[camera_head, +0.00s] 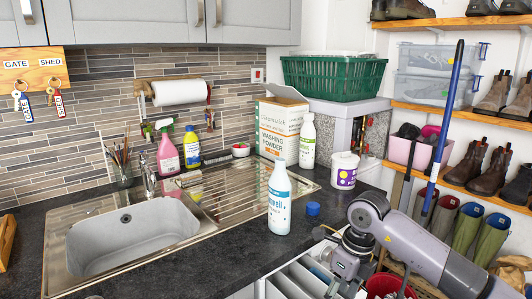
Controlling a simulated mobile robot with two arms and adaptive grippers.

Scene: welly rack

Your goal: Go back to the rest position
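My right arm (425,250) comes in from the lower right, in front of the rack and the counter's right end. Its wrist end (350,256) bends down over an open drawer with pale dividers (290,278). The fingers of my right gripper cannot be made out, so its opening and any contents are unclear. My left gripper is not in view. A white bottle with a blue label (279,200) stands upright on the counter, apart from my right arm. A blue cap (313,208) lies beside it.
A sink (130,235) fills the counter's left part. Behind stand a washing powder box (280,125), a pink spray bottle (167,152) and a white tub (344,170). Shelves with boots (467,163) are at right, with a blue pole (443,125) before them. A red bucket (385,285) is below my arm.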

